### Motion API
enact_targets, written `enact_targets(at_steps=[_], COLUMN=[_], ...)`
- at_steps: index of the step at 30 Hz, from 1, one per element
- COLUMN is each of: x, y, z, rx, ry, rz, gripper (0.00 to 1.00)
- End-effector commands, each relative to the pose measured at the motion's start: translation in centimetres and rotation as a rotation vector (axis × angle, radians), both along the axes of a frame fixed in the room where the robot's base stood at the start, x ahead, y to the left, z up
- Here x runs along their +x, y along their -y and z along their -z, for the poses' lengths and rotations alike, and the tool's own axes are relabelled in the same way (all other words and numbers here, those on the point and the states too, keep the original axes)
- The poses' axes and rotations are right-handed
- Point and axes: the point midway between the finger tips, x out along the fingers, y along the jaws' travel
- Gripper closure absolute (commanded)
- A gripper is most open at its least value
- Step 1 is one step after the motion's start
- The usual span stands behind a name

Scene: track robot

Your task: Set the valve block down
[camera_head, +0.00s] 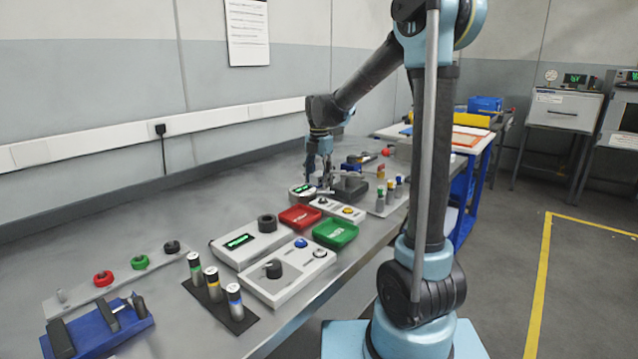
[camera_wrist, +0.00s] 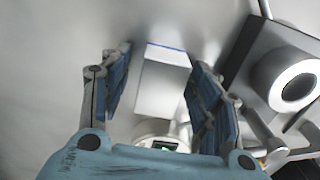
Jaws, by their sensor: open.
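A light grey block (camera_wrist: 163,88) with a thin blue line along its far edge stands between my fingers in the wrist view; it looks like the valve block. My gripper (camera_wrist: 160,85) is open around it, with a visible gap at the left finger; on the right I cannot tell if the finger touches. In the head view my gripper (camera_head: 319,180) points down low over the bench, and the block is too small and covered to make out there. A round device with a green display (camera_head: 302,190) is close by at the left; it shows partly below the block in the wrist view (camera_wrist: 166,146).
A dark block with a pale ring (camera_wrist: 293,86) is close to my right finger. Red (camera_head: 300,217) and green (camera_head: 335,233) trays and a button box (camera_head: 338,210) lie in front. Small bottles on a plate (camera_head: 388,198) stand to the right. The bench's left back is clear.

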Motion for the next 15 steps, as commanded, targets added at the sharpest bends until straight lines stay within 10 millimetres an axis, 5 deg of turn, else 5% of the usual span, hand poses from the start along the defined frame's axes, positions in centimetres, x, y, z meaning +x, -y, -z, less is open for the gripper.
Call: enact_targets(at_steps=[6, 13, 15], x=[0.0, -0.01, -0.01], y=[0.0, -0.04, -0.06], z=[0.04, 0.03, 0.02], rx=[0.0, 0.0, 0.0], ry=[0.0, 0.0, 0.0], rz=[0.0, -0.001, -0.001], gripper=[0.43, 0.95, 1.0])
